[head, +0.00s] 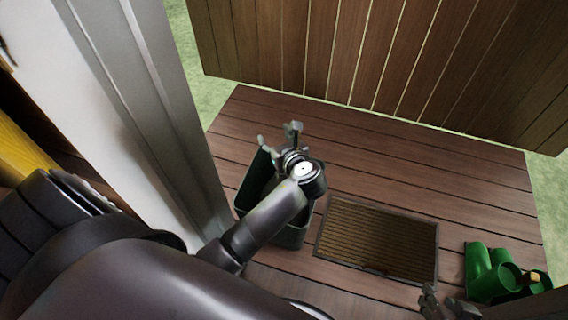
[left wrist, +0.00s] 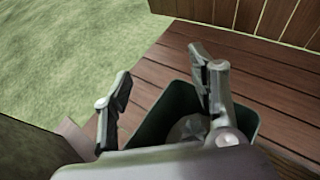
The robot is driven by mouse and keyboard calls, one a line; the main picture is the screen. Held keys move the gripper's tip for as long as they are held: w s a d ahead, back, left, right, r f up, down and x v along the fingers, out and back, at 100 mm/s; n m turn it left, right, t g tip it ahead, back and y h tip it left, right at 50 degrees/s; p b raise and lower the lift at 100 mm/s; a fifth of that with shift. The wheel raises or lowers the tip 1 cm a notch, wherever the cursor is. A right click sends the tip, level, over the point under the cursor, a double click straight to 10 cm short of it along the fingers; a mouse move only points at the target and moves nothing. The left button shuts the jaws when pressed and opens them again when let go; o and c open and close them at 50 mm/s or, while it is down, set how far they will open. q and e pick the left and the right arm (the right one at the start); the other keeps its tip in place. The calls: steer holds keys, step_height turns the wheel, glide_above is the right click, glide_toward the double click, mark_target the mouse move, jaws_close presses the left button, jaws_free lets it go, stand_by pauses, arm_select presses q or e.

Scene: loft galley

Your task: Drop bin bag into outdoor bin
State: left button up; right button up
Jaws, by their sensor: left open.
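The outdoor bin (head: 291,236) is a dark green, open-topped box on the wooden deck, partly hidden by my left arm. In the left wrist view its rim and inner wall (left wrist: 245,117) show below my fingers. A pale grey crumpled shape, probably the bin bag (left wrist: 186,130), lies inside the bin, partly hidden by a finger. My left gripper (head: 278,137) is over the bin with its fingers spread and nothing between them; it also shows in the left wrist view (left wrist: 160,72). My right gripper (head: 446,303) shows only partly at the bottom right; its jaws are unclear.
A brown doormat (head: 378,240) lies right of the bin. Green boots (head: 492,272) stand further right, near my right gripper. A pale door frame (head: 160,120) rises close on the left. A wooden plank wall (head: 350,50) bounds the deck behind; the deck between is clear.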

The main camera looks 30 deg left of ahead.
arm_select(q)
steer(key=v, duration=1.1)
steer(key=shift+s+d+r, duration=0.1)
steer(key=shift+d, duration=0.05)
